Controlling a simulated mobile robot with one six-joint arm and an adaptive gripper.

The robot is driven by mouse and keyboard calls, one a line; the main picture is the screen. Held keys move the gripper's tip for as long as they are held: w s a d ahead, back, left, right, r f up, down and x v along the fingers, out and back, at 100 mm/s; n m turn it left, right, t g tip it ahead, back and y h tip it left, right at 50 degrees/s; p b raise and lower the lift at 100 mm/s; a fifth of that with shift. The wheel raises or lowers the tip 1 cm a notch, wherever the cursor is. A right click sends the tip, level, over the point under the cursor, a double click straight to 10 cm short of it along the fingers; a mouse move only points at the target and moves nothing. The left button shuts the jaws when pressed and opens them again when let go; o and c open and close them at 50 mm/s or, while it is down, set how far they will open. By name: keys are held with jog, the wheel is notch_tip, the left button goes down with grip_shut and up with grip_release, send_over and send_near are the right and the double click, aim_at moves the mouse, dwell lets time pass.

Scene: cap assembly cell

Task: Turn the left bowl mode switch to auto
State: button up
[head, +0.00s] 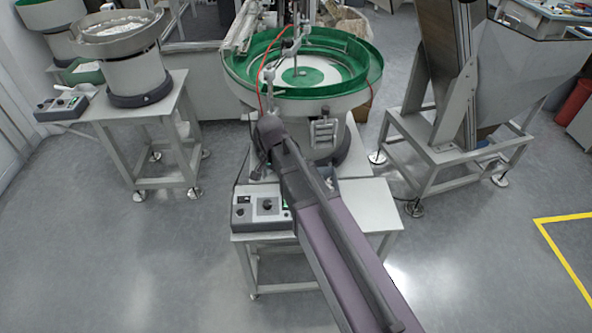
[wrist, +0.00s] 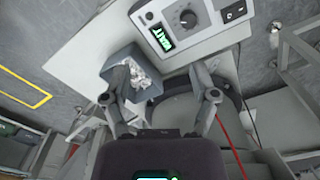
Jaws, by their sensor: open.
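A grey control box (head: 250,214) stands on the table front below the green bowl (head: 345,88). In the wrist view, the box (wrist: 205,28) has a dark round knob (wrist: 187,19), a lit green display (wrist: 161,37) and a black rocker switch (wrist: 235,11). A second control box (head: 60,106) stands beside the steel bowl (head: 118,32) at the far left. I cannot read which control is the mode switch, or its setting. My gripper (wrist: 160,85) is open and empty, its fingers apart and short of the box. In the head view, my arm partly covers the table.
A grey-blue bin (wrist: 115,68) of white parts lies beside the box, near my left finger. A red cable (wrist: 230,145) runs at the right of the wrist view. A hopper frame (head: 450,150) stands to the right. Floor between the stands is free.

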jog(key=s+d+r+n+p, duration=0.1)
jog(key=s+d+r+p, duration=0.1)
jog(key=d, duration=0.4)
jog(key=shift+s+d+r+n+p, duration=0.2)
jog(key=shift+s+r+n+p, duration=0.15)
jog(key=shift+r, duration=0.3)
jog(key=s+d+n, duration=0.4)
jog(key=s+d, duration=0.4)
jog(key=d, duration=0.4)
jog(key=shift+c, duration=0.2)
dwell(1.9)
